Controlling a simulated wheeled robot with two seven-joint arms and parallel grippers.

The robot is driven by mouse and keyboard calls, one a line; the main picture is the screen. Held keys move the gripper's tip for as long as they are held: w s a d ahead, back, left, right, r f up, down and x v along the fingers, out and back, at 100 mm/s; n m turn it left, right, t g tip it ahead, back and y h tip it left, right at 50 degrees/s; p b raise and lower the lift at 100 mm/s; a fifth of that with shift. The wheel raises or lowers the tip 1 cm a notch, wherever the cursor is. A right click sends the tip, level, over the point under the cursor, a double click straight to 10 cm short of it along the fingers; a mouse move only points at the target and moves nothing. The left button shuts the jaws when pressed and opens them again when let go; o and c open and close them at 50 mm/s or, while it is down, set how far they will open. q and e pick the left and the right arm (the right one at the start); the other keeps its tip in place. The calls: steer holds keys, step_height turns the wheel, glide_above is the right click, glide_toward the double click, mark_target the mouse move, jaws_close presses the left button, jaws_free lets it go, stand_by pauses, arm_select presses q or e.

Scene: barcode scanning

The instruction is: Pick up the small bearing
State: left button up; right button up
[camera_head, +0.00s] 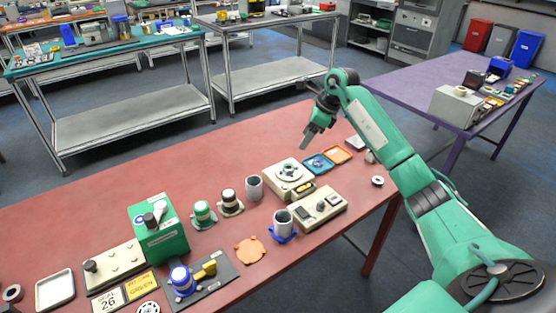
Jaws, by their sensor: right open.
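My right gripper (308,146) hangs above the far side of the red table, open, with its fingers pointing down and nothing seen between them. A small pale ring with a dark centre (377,181) lies flat near the table's right end, to the right of and below the gripper in the picture. Another small dark ring (12,292) lies at the far left. Either ring could be the small bearing; they are too small to tell. The gripper is apart from both. My left gripper is not in view.
The red table (120,205) also holds a white dial device (290,178), blue (318,164) and orange (338,154) trays, a grey cup (254,188), a cup on a blue base (283,225), a control box (318,207) and a green box (158,230).

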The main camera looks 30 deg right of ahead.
steer(key=p, duration=0.1)
glide_toward(288, 167)
steer(key=shift+w+a+f, duration=0.1)
steer(key=shift+w+f, duration=0.2)
steer(key=shift+f, duration=0.3)
steer(key=shift+w+f, duration=0.25)
steer(key=shift+f, duration=0.3)
steer(key=shift+a+p+x, duration=0.15)
steer(key=shift+p+x, duration=0.35)
steer(key=shift+x, duration=0.7)
steer(key=shift+a+p+x, duration=0.15)
steer(key=shift+p+x, duration=0.35)
steer(key=shift+x, duration=0.65)
steer(key=shift+s+a+f, duration=0.1)
steer(key=shift+f, duration=0.25)
steer(key=shift+c, duration=1.3)
steer(key=c, duration=0.7)
steer(key=shift+c, duration=1)
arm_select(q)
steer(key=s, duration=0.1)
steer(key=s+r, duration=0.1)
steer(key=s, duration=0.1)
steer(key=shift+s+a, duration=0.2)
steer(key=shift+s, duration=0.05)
